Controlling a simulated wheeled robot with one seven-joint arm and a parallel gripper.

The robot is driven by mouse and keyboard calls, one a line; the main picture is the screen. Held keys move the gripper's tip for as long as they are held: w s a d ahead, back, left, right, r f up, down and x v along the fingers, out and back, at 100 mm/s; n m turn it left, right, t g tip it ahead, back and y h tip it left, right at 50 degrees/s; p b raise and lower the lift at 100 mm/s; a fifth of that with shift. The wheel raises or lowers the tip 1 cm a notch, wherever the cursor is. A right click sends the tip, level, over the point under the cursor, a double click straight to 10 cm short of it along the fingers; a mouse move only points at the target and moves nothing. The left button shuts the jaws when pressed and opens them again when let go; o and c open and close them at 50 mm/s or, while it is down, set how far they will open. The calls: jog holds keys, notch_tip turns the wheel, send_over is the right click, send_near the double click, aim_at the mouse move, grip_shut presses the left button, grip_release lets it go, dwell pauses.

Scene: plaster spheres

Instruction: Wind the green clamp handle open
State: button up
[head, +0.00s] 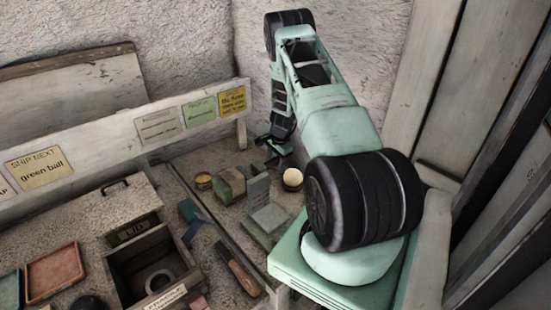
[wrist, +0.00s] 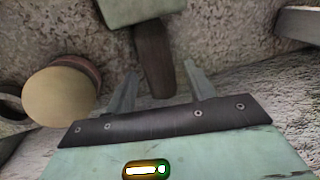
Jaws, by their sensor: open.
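In the wrist view a dark brown bar (wrist: 153,60) sticks out of a pale green block (wrist: 145,8); this looks like the clamp handle, but I cannot be sure. My gripper (wrist: 159,74) is open, with its two fingers apart and the bar's end showing between them. I cannot tell whether they touch it. In the head view my gripper (head: 277,147) hangs low by the back wall, partly hidden by my own arm. Green blocky items (head: 230,185) stand on the bench in front of it; which of them is the clamp is unclear.
A cream-topped round thing (wrist: 60,97) lies left of my fingers in the wrist view. In the head view, a small tin (head: 203,181), a wooden-handled tool (head: 237,266) and an open dark box (head: 124,264) are on the bench. A label board (head: 105,142) runs along the back.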

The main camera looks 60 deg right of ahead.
jog(key=c, duration=1)
jog(key=b, duration=0.2)
jog(key=shift+s+f+t+b, duration=0.1)
jog(key=shift+f+t+b, duration=0.2)
jog(key=shift+f, duration=0.1)
jog(key=shift+t+b, duration=0.3)
jog(key=shift+b, duration=0.65)
jog(key=shift+r+h+b, duration=0.2)
jog(key=shift+h+b, duration=0.1)
jog(key=shift+b, duration=0.05)
jog(key=shift+r, duration=0.1)
jog(key=o, duration=1)
